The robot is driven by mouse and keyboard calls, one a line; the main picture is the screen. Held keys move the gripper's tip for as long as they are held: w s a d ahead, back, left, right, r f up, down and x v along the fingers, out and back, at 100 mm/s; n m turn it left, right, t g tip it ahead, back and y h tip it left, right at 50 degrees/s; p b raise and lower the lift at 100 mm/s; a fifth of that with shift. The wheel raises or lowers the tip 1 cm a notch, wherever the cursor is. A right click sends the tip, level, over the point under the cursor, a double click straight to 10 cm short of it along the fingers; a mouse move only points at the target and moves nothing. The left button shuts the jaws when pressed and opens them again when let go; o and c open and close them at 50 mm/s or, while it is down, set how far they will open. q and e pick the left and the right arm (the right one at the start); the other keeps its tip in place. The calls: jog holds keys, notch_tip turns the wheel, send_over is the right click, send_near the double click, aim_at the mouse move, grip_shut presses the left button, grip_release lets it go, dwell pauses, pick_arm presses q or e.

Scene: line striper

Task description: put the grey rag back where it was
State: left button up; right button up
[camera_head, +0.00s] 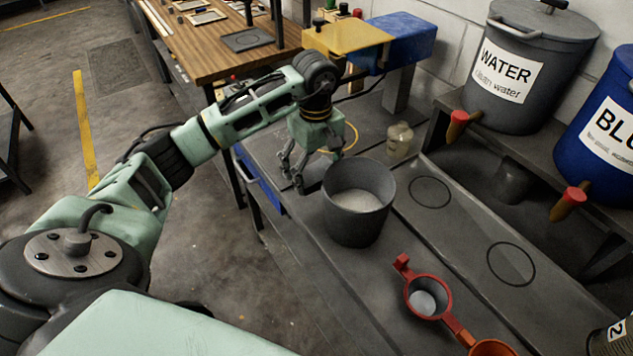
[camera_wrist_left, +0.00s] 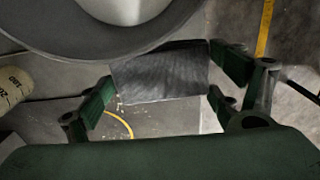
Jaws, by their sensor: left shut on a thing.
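My left gripper (camera_head: 296,180) is low over the bench, just left of the grey bucket (camera_head: 357,218). In the left wrist view, the dark grey rag (camera_wrist_left: 160,72) spans between the two green fingertips of my left gripper (camera_wrist_left: 160,85), which is shut on it. The rag looks flat and slightly creased. In the head view the rag is mostly hidden by the fingers and the bucket. I cannot tell whether the rag touches the bench. The bucket's rim (camera_wrist_left: 60,48) shows very close beside the rag in the left wrist view. My right gripper is not in view.
A small bottle (camera_head: 399,139) stands behind the bucket. A yellow ring (camera_head: 345,140) outline is on the bench behind the gripper. The WATER tank (camera_head: 525,75) and blue tank (camera_head: 605,130) stand at right, with taps projecting.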

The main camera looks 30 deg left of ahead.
aim_at(316, 171)
pick_arm(q)
notch_tip(316, 171, down, 3)
jog(key=shift+w+r, duration=0.1)
jog(key=shift+f+p, duration=0.3)
jog(key=shift+p, duration=0.05)
notch_tip(316, 171, down, 2)
jog(key=shift+d+f+p, duration=0.1)
jog(key=shift+f+p, duration=0.05)
jog(key=shift+p, duration=0.25)
jog(key=shift+f, duration=0.6)
jog(key=o, duration=1)
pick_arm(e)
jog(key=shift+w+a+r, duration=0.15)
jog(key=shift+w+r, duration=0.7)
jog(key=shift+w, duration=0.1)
pick_arm(q)
jog(key=shift+r, duration=0.15)
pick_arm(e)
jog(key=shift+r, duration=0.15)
